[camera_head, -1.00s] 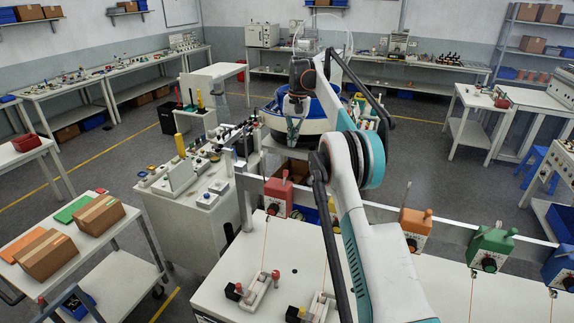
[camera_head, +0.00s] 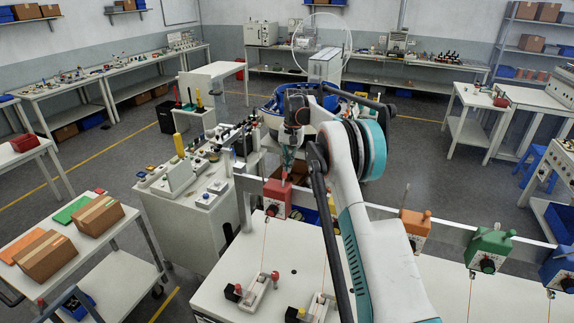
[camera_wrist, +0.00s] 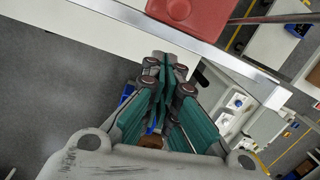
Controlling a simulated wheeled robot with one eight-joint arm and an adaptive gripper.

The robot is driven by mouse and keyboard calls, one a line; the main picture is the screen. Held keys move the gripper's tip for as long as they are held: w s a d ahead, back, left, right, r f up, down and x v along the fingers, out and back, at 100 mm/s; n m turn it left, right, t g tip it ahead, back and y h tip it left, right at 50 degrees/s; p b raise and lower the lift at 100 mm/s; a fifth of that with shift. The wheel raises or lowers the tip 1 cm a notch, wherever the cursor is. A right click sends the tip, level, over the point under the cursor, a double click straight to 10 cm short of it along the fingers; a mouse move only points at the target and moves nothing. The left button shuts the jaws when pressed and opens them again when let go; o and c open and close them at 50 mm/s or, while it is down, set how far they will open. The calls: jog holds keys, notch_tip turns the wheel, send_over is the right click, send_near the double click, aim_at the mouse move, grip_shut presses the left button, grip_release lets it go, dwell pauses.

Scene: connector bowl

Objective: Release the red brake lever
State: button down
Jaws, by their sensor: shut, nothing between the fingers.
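The red brake box (camera_head: 277,194) hangs on the pale rail at the left end of a row of coloured boxes, with a dark round knob on its front. Its lever (camera_head: 284,178) stands up at the top, small and partly lost against my gripper. My gripper (camera_head: 287,166) points down just above and behind the lever; I cannot tell whether it touches. In the wrist view the teal-padded fingers (camera_wrist: 166,65) are closed together and empty. The red box (camera_wrist: 190,12) shows there at the top edge, beyond the fingertips; its lever is not clear.
The metal rail (camera_wrist: 215,55) crosses close beyond the fingers. Orange (camera_head: 413,224), green (camera_head: 490,247) and blue (camera_head: 560,265) boxes hang farther right. A blue bowl (camera_head: 268,106) stands behind the gripper.

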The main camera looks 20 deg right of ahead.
aim_at(284, 178)
jog(key=shift+s+a+r+p, duration=0.15)
jog(key=shift+s+a+r, duration=0.25)
jog(key=shift+s, duration=0.25)
jog(key=shift+s+a+r+p, duration=0.15)
jog(key=shift+s+a+r, duration=0.2)
jog(key=shift+s, duration=0.25)
jog(key=shift+s, duration=0.1)
